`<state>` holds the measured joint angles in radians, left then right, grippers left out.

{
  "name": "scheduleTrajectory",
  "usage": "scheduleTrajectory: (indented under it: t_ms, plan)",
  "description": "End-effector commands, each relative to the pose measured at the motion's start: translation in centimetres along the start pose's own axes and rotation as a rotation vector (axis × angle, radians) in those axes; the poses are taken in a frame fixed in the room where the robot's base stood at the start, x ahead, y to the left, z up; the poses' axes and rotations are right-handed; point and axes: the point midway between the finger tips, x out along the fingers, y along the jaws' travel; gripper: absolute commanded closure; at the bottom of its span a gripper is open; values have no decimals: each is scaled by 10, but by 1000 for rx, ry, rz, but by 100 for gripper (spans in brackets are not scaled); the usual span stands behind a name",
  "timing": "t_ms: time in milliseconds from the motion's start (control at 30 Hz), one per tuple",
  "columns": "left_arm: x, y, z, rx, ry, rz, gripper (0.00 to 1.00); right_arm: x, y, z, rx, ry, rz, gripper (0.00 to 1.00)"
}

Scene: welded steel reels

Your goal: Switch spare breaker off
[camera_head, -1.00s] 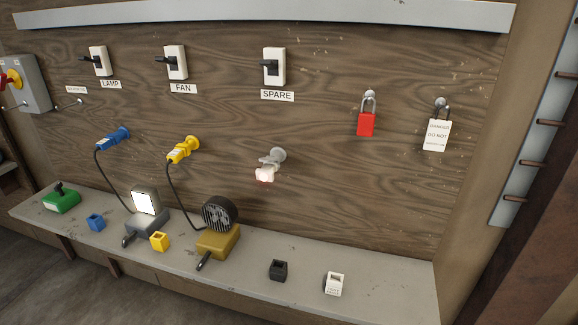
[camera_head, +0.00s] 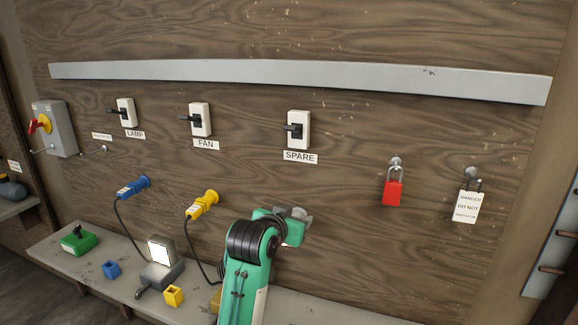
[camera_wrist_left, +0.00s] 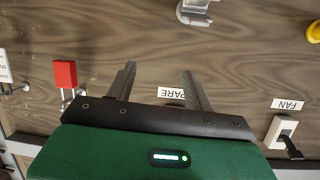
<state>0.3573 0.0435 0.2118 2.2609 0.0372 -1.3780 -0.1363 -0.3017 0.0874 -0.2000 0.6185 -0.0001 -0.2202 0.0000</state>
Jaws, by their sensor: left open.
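The spare breaker (camera_head: 298,130) is a white box on the wooden panel with a black lever (camera_head: 293,129) sticking out. The SPARE label (camera_head: 300,156) sits under it. My left gripper (camera_head: 287,224) is below the breaker, in front of the grey socket, apart from the lever. In the left wrist view, which is upside down, my left gripper (camera_wrist_left: 157,76) is open and empty. The SPARE label (camera_wrist_left: 171,94) shows between its fingers, and the spare breaker is hidden behind the gripper body. My right gripper is not in view.
The fan breaker (camera_head: 200,120) and lamp breaker (camera_head: 126,112) are to the left. A red padlock (camera_head: 393,191) and danger tag (camera_head: 467,206) hang to the right. A grey rail (camera_head: 300,74) runs above. Yellow plug (camera_head: 203,204) and blue plug (camera_head: 132,187) stick out of the panel.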

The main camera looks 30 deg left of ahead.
Motion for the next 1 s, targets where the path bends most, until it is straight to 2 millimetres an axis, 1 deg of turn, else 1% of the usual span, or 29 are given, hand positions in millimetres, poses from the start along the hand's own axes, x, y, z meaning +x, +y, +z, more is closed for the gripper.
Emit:
scheduleTrajectory:
  t_ms: [33,100,200,300,367,433,533,633,1000]
  plan:
    - [-21,-11,-40,-19,71,-17,47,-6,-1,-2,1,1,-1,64]
    - [-46,-25,-78,-40,147,-36,47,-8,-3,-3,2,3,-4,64]
    - [-79,-40,-116,-65,235,-59,47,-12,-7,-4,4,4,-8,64]
    - [-102,-49,-138,-83,290,-75,47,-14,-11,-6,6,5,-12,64]
    - [-111,-53,-146,-89,311,-80,47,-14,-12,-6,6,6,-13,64]
    - [-115,-55,-150,-93,322,-84,47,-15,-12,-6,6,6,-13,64]
    - [-112,-56,-154,-94,326,-85,47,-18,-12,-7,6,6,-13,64]
    - [-98,-58,-159,-94,323,-84,47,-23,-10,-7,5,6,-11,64]
    - [-26,-65,-184,-94,321,-84,47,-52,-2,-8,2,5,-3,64]
